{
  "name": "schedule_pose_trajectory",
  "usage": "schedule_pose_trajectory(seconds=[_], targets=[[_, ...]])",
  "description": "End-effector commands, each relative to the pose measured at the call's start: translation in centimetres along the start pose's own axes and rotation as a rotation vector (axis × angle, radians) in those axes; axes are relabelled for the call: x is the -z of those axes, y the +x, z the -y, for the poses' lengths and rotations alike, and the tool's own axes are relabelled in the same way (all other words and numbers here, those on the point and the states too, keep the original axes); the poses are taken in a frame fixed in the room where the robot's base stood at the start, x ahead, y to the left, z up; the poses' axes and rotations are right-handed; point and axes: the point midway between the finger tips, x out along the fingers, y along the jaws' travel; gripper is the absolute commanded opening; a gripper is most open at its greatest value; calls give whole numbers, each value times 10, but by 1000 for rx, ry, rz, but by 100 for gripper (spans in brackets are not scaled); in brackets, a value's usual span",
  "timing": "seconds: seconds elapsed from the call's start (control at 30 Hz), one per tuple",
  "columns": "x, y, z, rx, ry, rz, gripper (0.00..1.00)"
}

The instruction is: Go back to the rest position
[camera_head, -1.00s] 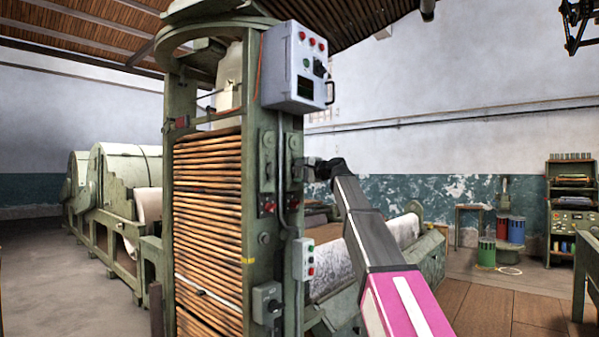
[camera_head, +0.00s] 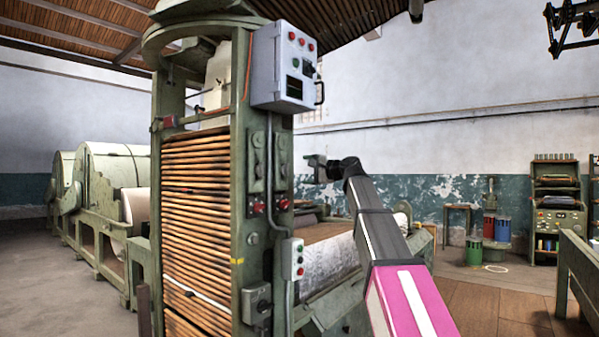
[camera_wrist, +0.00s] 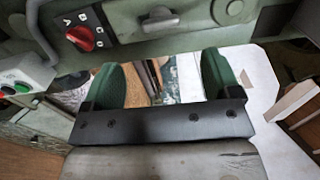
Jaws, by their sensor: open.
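My gripper (camera_head: 318,168) shows in the head view at the end of my black and magenta arm, just right of the green machine column (camera_head: 240,150). In the wrist view its two green fingers (camera_wrist: 168,85) stand apart with nothing between them. The column carries a red rotary switch (camera_wrist: 80,38), close ahead of the gripper in the wrist view. The gripper looks clear of the column in the head view, though the exact gap cannot be told.
A grey control box (camera_head: 283,66) juts from the column top. A small button box (camera_head: 293,259) sits lower, and a patterned roller (camera_head: 335,265) lies behind my arm. Blue and green cans (camera_head: 474,250) stand at the back right. Wooden floor (camera_head: 500,305) is open at right.

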Motion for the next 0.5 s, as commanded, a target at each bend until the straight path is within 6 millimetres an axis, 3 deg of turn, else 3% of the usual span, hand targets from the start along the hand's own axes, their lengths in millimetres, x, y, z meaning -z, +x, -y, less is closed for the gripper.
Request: schedule_pose_trajectory(seconds=[0.13,0.5], targets=[[0,-11,0,1,0,-1,83],[0,-12,0,0,0,0,83]])
